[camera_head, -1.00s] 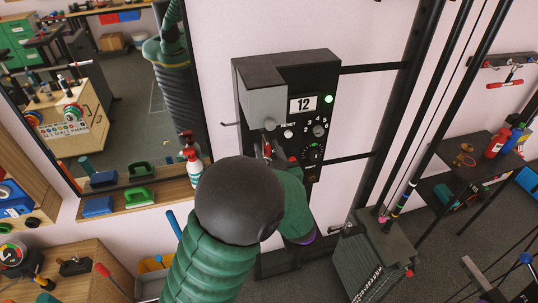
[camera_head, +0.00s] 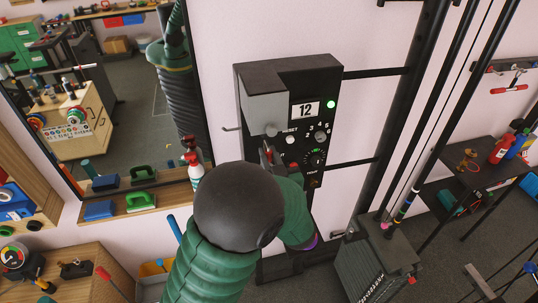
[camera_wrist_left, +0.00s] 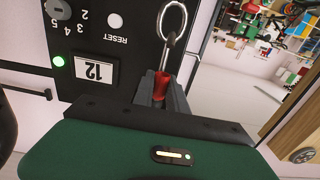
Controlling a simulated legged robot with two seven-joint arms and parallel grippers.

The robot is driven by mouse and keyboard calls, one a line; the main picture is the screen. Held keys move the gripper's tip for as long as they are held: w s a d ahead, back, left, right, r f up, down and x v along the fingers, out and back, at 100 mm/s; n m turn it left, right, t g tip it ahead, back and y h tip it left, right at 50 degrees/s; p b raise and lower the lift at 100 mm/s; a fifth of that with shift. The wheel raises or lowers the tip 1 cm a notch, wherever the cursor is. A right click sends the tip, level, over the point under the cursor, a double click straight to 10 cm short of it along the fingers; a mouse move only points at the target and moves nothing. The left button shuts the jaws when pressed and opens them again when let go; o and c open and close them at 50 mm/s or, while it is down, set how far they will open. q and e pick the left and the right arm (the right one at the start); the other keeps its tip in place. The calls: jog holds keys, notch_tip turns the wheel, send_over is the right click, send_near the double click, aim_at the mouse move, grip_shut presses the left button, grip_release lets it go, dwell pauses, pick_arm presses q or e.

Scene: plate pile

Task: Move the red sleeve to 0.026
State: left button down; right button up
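In the head view my left gripper (camera_head: 267,157) is at the lower left of the panel, mostly hidden behind my own green arm. The sleeve is hard to make out there. My right gripper is not in view.
The black panel (camera_head: 327,83) has a display reading 12, a lit green lamp (camera_head: 331,104), a RESET button and several knobs. Black rods run down the right to a weight stack (camera_head: 373,262). A wooden shelf (camera_head: 170,194) with brushes and a spray bottle is at left.

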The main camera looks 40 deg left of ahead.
pick_arm(q)
jog(key=shift+s+a+f, duration=0.1)
jog(key=shift+f, duration=0.05)
dwell(0.4)
jog(key=shift+f+b, duration=1.05)
jog(key=shift+f, duration=0.1)
jog(key=c, duration=1.6)
grip_release()
jog(key=shift+r, duration=0.1)
jog(key=shift+c, duration=0.2)
jog(key=shift+o, duration=1.2)
jog(key=shift+s, duration=0.15)
jog(key=shift+o, duration=0.6)
jog(key=shift+s+a+r, duration=0.1)
jog(key=shift+s, duration=0.05)
